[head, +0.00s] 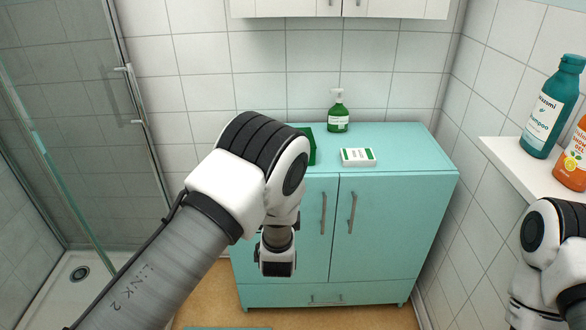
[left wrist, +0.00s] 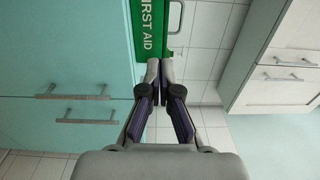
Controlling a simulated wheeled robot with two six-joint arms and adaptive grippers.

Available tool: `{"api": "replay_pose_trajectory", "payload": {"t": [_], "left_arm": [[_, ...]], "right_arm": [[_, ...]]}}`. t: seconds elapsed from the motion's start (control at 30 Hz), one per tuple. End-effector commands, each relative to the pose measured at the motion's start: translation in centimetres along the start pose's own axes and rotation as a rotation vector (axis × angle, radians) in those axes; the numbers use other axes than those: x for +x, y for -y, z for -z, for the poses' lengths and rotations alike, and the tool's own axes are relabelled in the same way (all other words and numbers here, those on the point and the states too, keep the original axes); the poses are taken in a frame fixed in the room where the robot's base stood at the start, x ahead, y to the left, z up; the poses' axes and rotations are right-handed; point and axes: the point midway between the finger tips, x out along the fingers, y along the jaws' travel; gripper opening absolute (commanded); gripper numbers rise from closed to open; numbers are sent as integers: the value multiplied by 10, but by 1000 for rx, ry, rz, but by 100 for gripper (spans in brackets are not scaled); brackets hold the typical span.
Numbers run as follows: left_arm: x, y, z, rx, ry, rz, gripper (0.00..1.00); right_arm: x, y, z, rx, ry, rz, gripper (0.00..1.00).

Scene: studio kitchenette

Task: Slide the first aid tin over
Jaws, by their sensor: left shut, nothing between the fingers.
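The green first aid tin (head: 309,146) is on top of the turquoise cabinet (head: 398,151), near its left side. In the head view my left arm hides most of it. In the left wrist view the tin (left wrist: 150,32) shows with "FIRST AID" lettering and a pale handle or latch on its right. My left gripper (left wrist: 160,88) is shut and empty, its fingertips close to the tin's edge; whether they touch it I cannot tell. My left gripper's fingers are hidden in the head view. My right arm is at the right edge, its gripper out of view.
A green soap pump bottle (head: 338,115) stands at the back of the cabinet top. A white and green box (head: 358,157) lies right of the tin. A shelf (head: 505,153) at right holds a teal shampoo bottle (head: 553,108) and an orange bottle (head: 574,165). A glass shower stands at left.

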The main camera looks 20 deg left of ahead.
Motion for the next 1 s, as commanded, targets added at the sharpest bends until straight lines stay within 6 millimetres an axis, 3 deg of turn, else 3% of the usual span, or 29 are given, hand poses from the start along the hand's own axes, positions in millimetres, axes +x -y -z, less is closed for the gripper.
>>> {"api": "replay_pose_trajectory", "payload": {"t": [0.27,0.7,1.0], "left_arm": [[31,5,-1,-5,2,5,0],[122,4,-1,-4,1,2,0],[141,3,-1,-2,0,0,0]], "right_arm": [[-6,0,0,-2,-1,0,40],[-19,0,0,-1,-1,0,40],[-20,0,0,-1,-1,0,40]]}}
